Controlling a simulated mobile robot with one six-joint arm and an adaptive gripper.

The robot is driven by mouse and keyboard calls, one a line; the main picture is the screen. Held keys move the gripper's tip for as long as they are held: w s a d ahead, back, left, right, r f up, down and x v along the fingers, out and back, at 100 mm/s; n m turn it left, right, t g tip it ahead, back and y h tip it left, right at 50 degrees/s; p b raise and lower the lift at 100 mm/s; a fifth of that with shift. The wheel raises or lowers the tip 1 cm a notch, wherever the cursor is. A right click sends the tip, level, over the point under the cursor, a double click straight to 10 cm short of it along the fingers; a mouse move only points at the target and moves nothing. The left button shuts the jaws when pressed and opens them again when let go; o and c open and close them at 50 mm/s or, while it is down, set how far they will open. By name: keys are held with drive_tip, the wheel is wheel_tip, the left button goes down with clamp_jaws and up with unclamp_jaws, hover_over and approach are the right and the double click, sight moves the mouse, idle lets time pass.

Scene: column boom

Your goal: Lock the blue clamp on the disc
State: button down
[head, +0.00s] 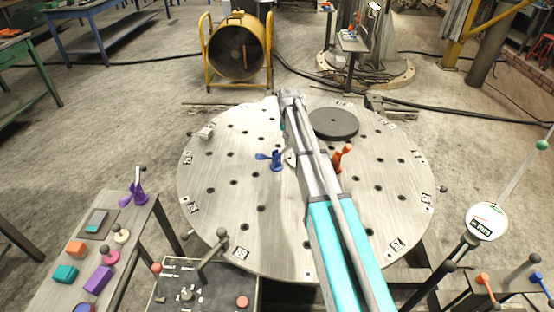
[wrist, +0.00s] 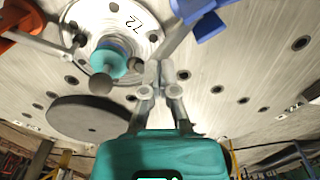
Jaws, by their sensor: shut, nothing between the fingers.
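The large round metal disc (head: 225,185), with holes and numbered marks, fills the middle of the head view. The blue clamp (head: 276,161) stands on it left of my arm, its handle sticking out to the left. The wrist view shows part of this blue clamp (wrist: 207,18) at the top, cut off by the edge. My gripper (wrist: 161,70) is shut and empty, with its fingertips below and left of the blue clamp in that view. I cannot tell whether the fingers touch anything. In the head view my arm largely hides the gripper.
An orange clamp (head: 342,157) stands right of my arm, and a dark round plate (head: 333,123) lies behind it. A teal knob with a dark ball (wrist: 107,62) sits at the hub. A side table (head: 70,235) and a control box (head: 205,290) stand in front.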

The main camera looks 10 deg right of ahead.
drive_tip(key=shift+w+d+f+b, duration=0.1)
drive_tip(key=shift+d+f+b, duration=0.1)
drive_tip(key=shift+f+b, duration=0.9)
drive_tip(key=shift+r, duration=0.1)
wheel_tip(320, 180, up, 7)
drive_tip(key=p, duration=0.7)
idle(0.6)
drive_tip(key=s+n, duration=0.2)
drive_tip(key=s, duration=3.1)
drive_tip(key=shift+s+a, duration=0.25)
drive_tip(key=shift+s, duration=0.05)
